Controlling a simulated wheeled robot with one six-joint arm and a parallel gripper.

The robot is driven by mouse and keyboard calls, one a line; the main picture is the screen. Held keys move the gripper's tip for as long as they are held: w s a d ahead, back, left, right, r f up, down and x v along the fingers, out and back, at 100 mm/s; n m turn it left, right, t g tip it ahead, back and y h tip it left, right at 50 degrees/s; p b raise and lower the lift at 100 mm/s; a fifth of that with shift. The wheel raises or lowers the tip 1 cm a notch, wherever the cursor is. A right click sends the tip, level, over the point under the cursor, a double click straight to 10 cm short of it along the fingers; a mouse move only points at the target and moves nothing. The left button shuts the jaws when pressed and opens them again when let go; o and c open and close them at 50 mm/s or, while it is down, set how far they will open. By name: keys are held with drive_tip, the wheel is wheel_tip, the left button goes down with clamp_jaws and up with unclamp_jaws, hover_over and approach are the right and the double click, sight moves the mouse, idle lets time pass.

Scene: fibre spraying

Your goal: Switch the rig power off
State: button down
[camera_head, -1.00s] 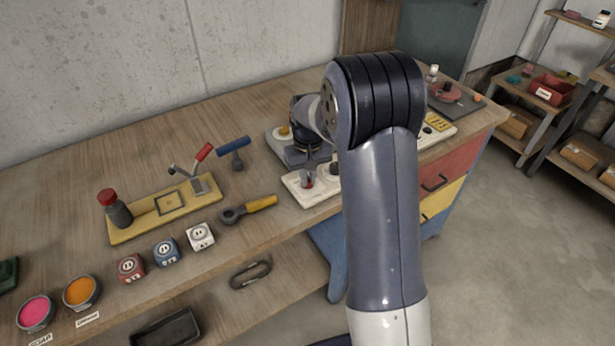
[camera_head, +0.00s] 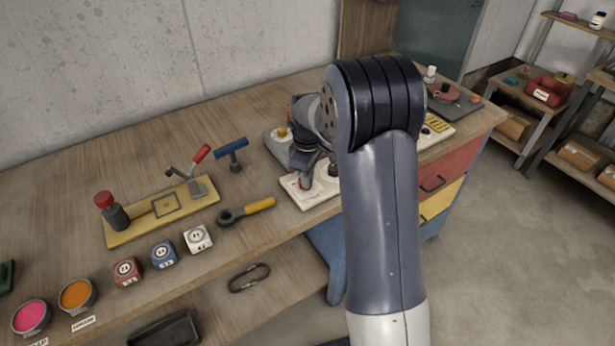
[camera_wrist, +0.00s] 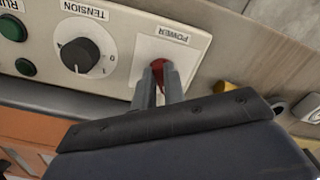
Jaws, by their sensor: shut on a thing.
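The rig's control panel is a pale box (camera_head: 297,195) on the workbench, partly hidden by my arm in the head view. In the wrist view the panel (camera_wrist: 120,30) appears upside down, with a label reading POWER. The red power switch (camera_wrist: 159,64) sits below that label in a white recess. My gripper (camera_wrist: 159,72) is at the switch, its two fingers on either side of it and shut on it. In the head view my gripper (camera_head: 304,181) points down at the panel's left end. The fingers hide most of the switch, so its on or off position cannot be read.
Beside the switch are a black TENSION knob (camera_wrist: 83,55) and green buttons (camera_wrist: 14,28). A yellow-handled wrench (camera_head: 246,211) lies left of the panel. A yellow board with a clamp (camera_head: 162,212) and several cubes are further left.

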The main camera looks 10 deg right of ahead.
drive_tip(key=shift+n, duration=0.3)
drive_tip(key=c, duration=1.5)
unclamp_jaws()
wheel_tip(320, 180, up, 11)
drive_tip(key=shift+f+b, duration=0.1)
drive_tip(key=shift+b, duration=0.25)
wheel_tip(320, 180, down, 11)
drive_tip(key=shift+r+p, duration=0.1)
drive_tip(key=shift+p, duration=0.25)
drive_tip(key=shift+r, duration=0.1)
